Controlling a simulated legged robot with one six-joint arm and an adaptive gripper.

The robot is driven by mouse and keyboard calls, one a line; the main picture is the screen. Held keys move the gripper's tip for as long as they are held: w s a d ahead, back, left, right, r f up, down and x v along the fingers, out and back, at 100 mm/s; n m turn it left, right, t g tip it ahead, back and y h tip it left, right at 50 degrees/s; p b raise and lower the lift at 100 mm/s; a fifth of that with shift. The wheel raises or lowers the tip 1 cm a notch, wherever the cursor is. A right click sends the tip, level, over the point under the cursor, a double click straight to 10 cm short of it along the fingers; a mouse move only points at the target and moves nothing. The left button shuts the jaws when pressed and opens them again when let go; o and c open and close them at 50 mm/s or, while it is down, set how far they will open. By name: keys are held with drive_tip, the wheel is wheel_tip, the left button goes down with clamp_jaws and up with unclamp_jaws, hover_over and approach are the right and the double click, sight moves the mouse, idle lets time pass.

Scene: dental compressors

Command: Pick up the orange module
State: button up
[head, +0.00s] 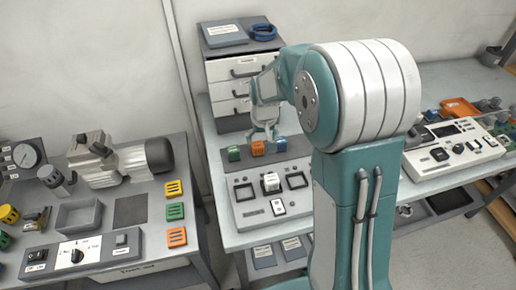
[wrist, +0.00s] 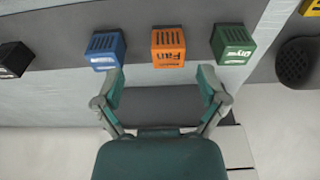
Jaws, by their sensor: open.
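The orange module (head: 257,148) is a small cube in the middle of a row on the centre bench. A green module (head: 234,153) and a blue module (head: 281,144) stand on either side of it, with gaps. In the wrist view the orange module (wrist: 168,47) has dark slots and a label. There the blue module (wrist: 106,48) is to its left and the green module (wrist: 233,44) to its right. My gripper (head: 265,134) is open and empty, close to the row. In the wrist view the gripper (wrist: 160,76) points at the orange module, apart from it.
A drawer cabinet (head: 229,75) stands behind the row. A control panel with a white cube (head: 271,182) lies in front. The left bench holds a compressor motor (head: 118,160) and an empty tray (head: 80,215). An orange tray (head: 460,107) is on the right bench.

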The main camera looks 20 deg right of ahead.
sight(257, 145)
drive_tip(key=f, duration=0.1)
drive_tip(key=w+f, duration=0.1)
drive_tip(key=f, duration=0.1)
drive_tip(key=a+f, duration=0.1)
drive_tip(key=f, duration=0.1)
drive_tip(key=shift+w+a, duration=0.1)
drive_tip(key=shift+w, duration=0.25)
drive_tip(key=shift+f, duration=0.3)
drive_tip(key=c, duration=1.3)
